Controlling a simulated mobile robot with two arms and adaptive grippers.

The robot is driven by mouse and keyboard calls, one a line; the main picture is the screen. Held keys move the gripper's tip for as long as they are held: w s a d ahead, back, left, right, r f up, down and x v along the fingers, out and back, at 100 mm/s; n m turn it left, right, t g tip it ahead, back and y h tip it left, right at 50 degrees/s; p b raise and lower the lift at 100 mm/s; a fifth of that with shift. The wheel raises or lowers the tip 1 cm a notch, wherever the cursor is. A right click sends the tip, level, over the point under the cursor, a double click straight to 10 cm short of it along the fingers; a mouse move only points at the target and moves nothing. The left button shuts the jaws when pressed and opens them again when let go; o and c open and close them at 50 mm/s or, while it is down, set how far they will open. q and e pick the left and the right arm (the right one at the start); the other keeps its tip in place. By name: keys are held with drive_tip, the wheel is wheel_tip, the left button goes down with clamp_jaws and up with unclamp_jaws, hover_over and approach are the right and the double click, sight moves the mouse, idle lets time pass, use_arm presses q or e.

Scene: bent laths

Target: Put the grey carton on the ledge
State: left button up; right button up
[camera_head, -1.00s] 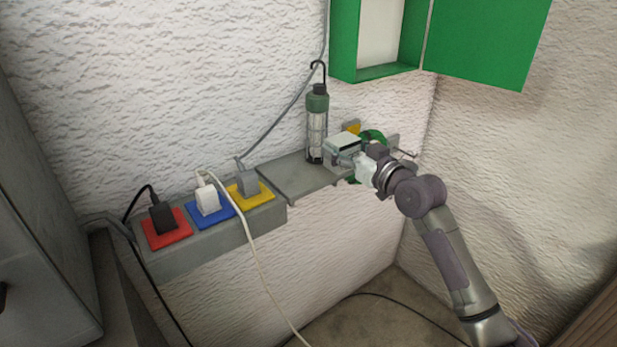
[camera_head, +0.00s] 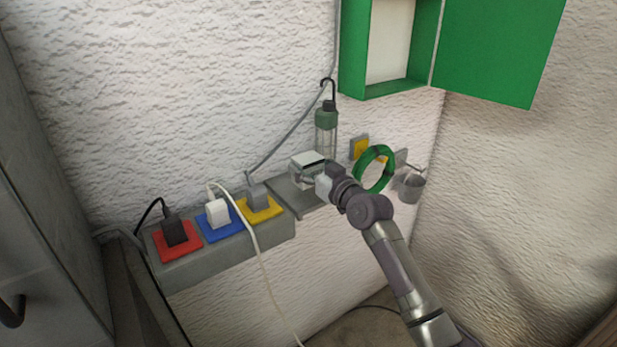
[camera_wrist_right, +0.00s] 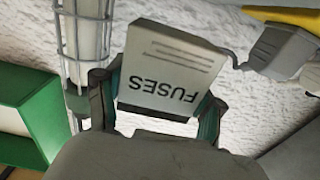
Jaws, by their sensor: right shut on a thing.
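The grey carton (camera_head: 305,162) is pale and boxy. In the right wrist view the carton (camera_wrist_right: 172,60) carries the label "FUSES", upside down. My right gripper (camera_head: 312,177) is shut on it, one finger on each side in the right wrist view (camera_wrist_right: 156,105). The carton is at the ledge (camera_head: 296,198), a grey shelf on the wall, in front of and left of the caged lamp. I cannot tell whether its underside touches the ledge. My left gripper is not in view.
The caged lamp (camera_head: 326,132) hangs close behind the carton. A green ring (camera_head: 386,178) and a grey cup (camera_head: 412,187) are to the right. Plugs on red (camera_head: 176,252), blue and yellow plates are left. A green cabinet (camera_head: 392,88) is above. The ledge's front left is bare.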

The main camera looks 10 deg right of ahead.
drive_tip(key=shift+f, duration=1.9)
drive_tip(key=shift+f, duration=0.1)
drive_tip(key=o, duration=1.2)
drive_tip(key=shift+c, duration=0.2)
drive_tip(key=b+v, duration=0.1)
drive_tip(key=v, duration=1.1)
drive_tip(key=shift+d, duration=0.1)
